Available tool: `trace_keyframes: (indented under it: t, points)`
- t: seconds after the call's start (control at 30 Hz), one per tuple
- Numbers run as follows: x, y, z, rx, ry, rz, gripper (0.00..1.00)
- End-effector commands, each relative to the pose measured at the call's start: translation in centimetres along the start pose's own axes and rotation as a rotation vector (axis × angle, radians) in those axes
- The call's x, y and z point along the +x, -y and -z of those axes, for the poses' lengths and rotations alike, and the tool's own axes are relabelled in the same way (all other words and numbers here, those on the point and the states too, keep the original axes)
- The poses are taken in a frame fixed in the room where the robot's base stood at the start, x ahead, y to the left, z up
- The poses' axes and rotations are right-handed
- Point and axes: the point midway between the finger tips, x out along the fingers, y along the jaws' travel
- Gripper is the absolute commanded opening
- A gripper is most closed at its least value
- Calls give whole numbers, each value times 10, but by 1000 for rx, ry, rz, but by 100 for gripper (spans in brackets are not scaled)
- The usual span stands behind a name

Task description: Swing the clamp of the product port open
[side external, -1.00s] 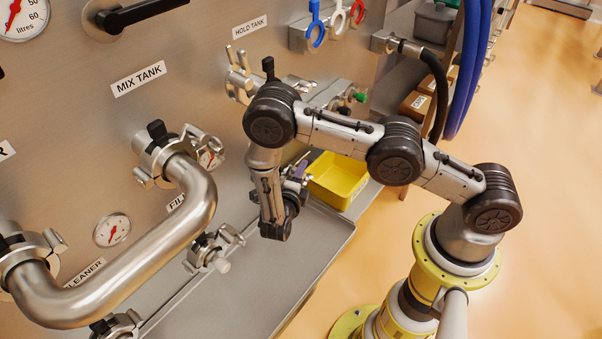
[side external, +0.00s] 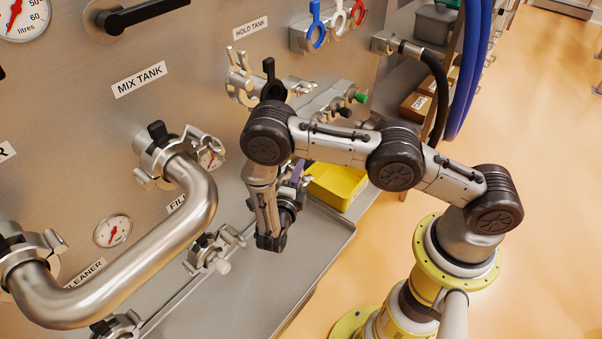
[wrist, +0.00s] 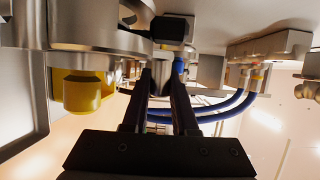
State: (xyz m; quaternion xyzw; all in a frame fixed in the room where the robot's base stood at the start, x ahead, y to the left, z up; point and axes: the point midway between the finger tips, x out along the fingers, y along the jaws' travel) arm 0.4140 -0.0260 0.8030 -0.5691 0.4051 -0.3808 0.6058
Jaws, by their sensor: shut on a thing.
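In the wrist view, my gripper (wrist: 160,72) has its two dark fingers on a small steel part of a clamp, between the fingertips. The clamp's steel band (wrist: 85,32) fills the upper left, with a black knob (wrist: 170,28) just beyond the fingertips. In the side view, my forearm and wrist hide the fingers and most of this clamp; I cannot read a product port label. A purple part (side external: 297,172) shows just behind my wrist. How far the clamp is swung cannot be told.
A steel pipe (side external: 205,205) bends out from the panel at the left. A yellow bin (side external: 338,185) stands on the steel tray right of my wrist. Another clamp (side external: 210,250) is left of it. Blue hoses (wrist: 215,110) hang at the right of the wrist view.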

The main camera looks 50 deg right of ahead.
Motion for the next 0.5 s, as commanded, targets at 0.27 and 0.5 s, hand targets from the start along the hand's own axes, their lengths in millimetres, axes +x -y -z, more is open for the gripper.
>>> trace_keyframes:
  t: [0.27, 0.5]
  points:
    - [-15, 15, -6, -82, 3, 198, 0]
    - [-27, 24, -11, -137, 3, 331, 0]
